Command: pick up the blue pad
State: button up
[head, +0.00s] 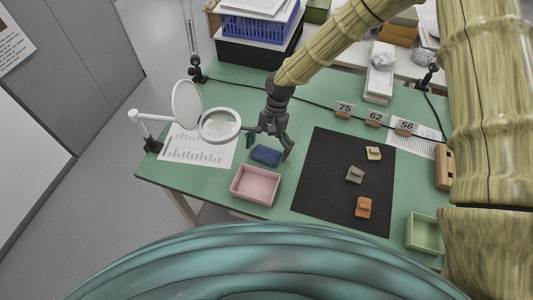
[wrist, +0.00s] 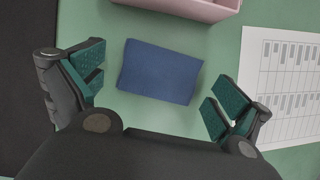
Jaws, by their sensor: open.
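The blue pad (head: 265,155) lies flat on the green table behind the pink tray. In the wrist view the blue pad (wrist: 160,71) is a dark blue rectangle, slightly tilted. My gripper (head: 268,147) is over the pad, its fingers spread to either side. In the wrist view my gripper (wrist: 158,92) is open and empty, with teal finger pads left and right of the pad and gaps between. The height of the fingertips above the table is hard to tell.
The pink tray (head: 255,186) stands close in front of the pad. A printed sheet (head: 196,148) and a magnifier (head: 220,125) are at left. A black mat (head: 327,176) with several sherds lies at right. A green tray (head: 425,232) stands at the right front.

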jog(key=shift+s+a+f, duration=0.1)
jog(key=shift+f, duration=0.15)
jog(key=c, duration=0.9)
jog(key=shift+r, duration=0.15)
jog(key=shift+r+b, duration=0.7)
jog(key=shift+r, duration=0.8)
jog(key=w+d+b, duration=0.1)
jog(key=w+d, duration=0.1)
jog(key=w, duration=0.3)
jog(key=w+d+b, duration=0.1)
jog(key=w+d, duration=0.2)
jog(key=w, duration=0.3)
jog(key=w+d+b, duration=0.2)
jog(key=w, duration=0.3)
jog(key=shift+w+d+r, duration=0.15)
jog(key=shift+w+d, duration=0.05)
jog(key=shift+w, duration=0.05)
